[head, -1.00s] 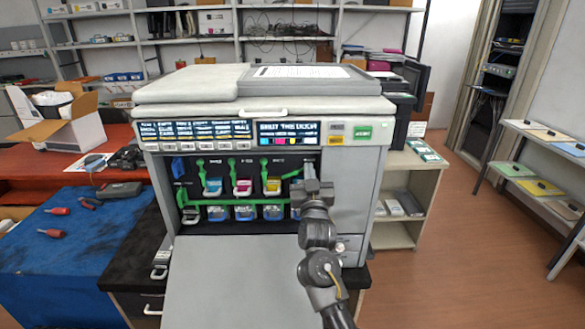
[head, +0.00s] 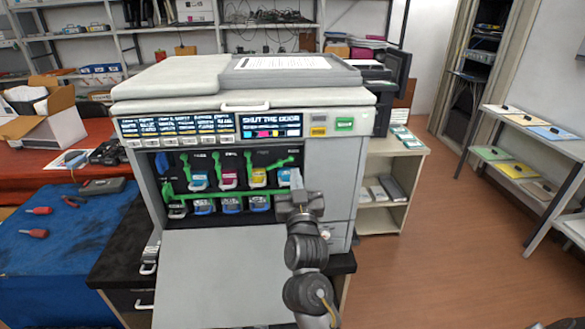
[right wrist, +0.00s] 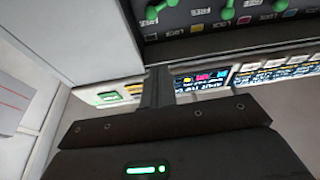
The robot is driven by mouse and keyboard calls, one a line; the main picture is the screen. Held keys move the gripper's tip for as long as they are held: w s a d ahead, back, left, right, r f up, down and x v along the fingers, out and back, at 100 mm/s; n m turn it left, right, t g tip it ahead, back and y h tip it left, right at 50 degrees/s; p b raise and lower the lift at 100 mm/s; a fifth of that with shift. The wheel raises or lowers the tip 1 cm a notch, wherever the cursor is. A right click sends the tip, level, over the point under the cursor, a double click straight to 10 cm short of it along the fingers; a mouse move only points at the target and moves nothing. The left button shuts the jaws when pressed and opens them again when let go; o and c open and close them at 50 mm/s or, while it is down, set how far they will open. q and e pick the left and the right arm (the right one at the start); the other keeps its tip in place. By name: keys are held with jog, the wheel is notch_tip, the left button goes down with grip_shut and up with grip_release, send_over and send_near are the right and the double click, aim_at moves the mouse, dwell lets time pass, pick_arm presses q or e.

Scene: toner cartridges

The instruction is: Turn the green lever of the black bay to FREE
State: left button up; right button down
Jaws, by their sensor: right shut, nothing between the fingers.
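The open printer front shows a row of green levers above coloured cartridges. The rightmost lever (head: 285,161), which I take to be the black bay's, leans over to the right, nearly level. The other levers in the row stand nearly upright. My right gripper (head: 297,179) is shut and empty, just below and right of that lever's end and apart from it. It partly hides the bay under the lever. In the right wrist view the shut fingers (right wrist: 157,85) are near a green lever (right wrist: 152,12), with upside-down FREE and LOCK labels. My left gripper is out of view.
The display (head: 271,125) reads SHUT THE DOOR. The printer's lowered front door (head: 225,275) lies below the bays. A lower row of cartridges sits under a green bar (head: 220,193). A blue-covered table (head: 70,250) with tools is at left; open floor is at right.

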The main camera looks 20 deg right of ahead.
jog(key=v, duration=0.3)
jog(key=shift+d+r, duration=0.1)
jog(key=shift+d, duration=0.05)
dwell(0.4)
